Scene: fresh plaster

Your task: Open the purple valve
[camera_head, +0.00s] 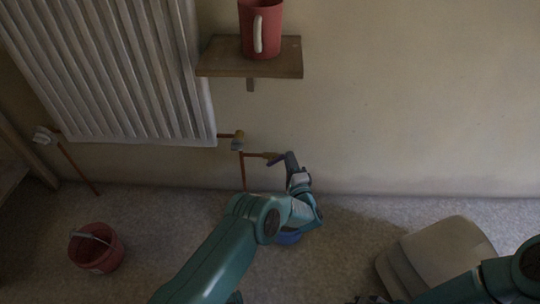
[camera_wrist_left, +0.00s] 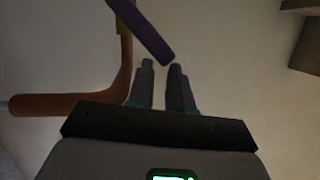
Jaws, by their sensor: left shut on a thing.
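The purple valve handle (camera_head: 276,161) is at the end of a copper pipe low on the wall, beside the fingertips of my left gripper (camera_head: 289,157). In the left wrist view the handle (camera_wrist_left: 143,33) is a flat purple bar slanting down to the right. Its lower end is at the tips of my left gripper (camera_wrist_left: 161,65), whose fingers are close together and shut on it. My right arm enters at the lower right of the head view. Its gripper (camera_head: 372,299) is cut off by the bottom edge, so its jaws cannot be judged.
A white radiator (camera_head: 120,70) hangs on the left, with a brass valve (camera_head: 238,138) at its corner. A red bucket (camera_head: 96,248), a blue object (camera_head: 288,238) and a pale bin (camera_head: 437,254) are on the floor.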

